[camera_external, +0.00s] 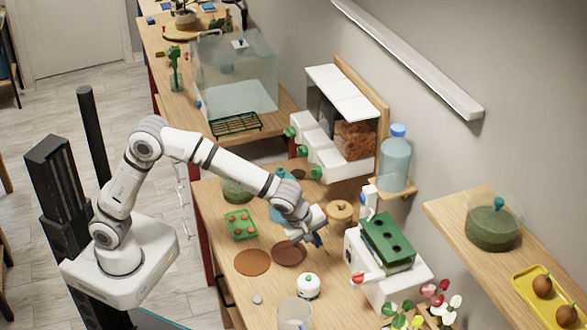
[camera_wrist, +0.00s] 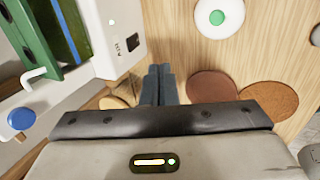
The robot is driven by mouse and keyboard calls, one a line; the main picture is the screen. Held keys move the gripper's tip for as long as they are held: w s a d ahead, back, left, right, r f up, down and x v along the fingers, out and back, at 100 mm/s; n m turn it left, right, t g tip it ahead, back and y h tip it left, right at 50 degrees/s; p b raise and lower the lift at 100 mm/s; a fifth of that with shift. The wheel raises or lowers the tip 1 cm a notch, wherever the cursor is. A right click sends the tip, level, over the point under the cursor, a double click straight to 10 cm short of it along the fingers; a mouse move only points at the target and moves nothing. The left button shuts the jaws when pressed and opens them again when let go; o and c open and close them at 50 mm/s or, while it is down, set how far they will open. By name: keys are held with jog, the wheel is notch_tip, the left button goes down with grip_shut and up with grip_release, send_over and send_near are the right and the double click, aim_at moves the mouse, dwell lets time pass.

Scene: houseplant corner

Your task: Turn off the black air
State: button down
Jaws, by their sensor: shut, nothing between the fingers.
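The black switch (camera_wrist: 132,42) sits on the white face of a machine, beside small lettering that looks like "AIR"; whether it is on or off is too small to tell. The white machine (camera_external: 402,288) with a green top (camera_external: 388,240) stands at the right of the bench in the external view; the switch cannot be made out there. My gripper (camera_wrist: 159,72) is shut and empty, its grey fingers together just below the switch in the wrist view and apart from it. In the external view my gripper (camera_external: 320,241) hangs over the bench, left of the machine.
Two brown discs (camera_external: 252,262) (camera_external: 289,253) lie on the bench. A white jar with a green knob (camera_external: 308,286) and a clear glass (camera_external: 294,314) stand near the front. A tan round pot (camera_external: 340,211) is close behind my gripper. Flowers (camera_external: 432,310) stand at the front right.

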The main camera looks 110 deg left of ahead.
jog(key=p, duration=0.2)
send_near(348, 260)
jog(key=f, duration=0.1)
jog(key=s+d+f, duration=0.1)
jog(key=f, duration=0.1)
jog(key=d+f, duration=0.1)
jog(key=f, duration=0.1)
jog(key=shift+s+f, duration=0.1)
jog(key=shift+s, duration=0.25)
jog(key=shift+w+a+r+p, duration=0.25)
jog(key=shift+w+a+p, duration=0.45)
jog(key=shift+w+a, duration=0.75)
jog(key=shift+w+a+f+b, duration=0.15)
jog(key=shift+w+a+b, duration=0.1)
jog(key=shift+b, duration=0.6)
jog(key=shift+s+r+p, duration=0.1)
jog(key=shift+r+p, duration=0.2)
jog(key=shift+p, duration=0.1)
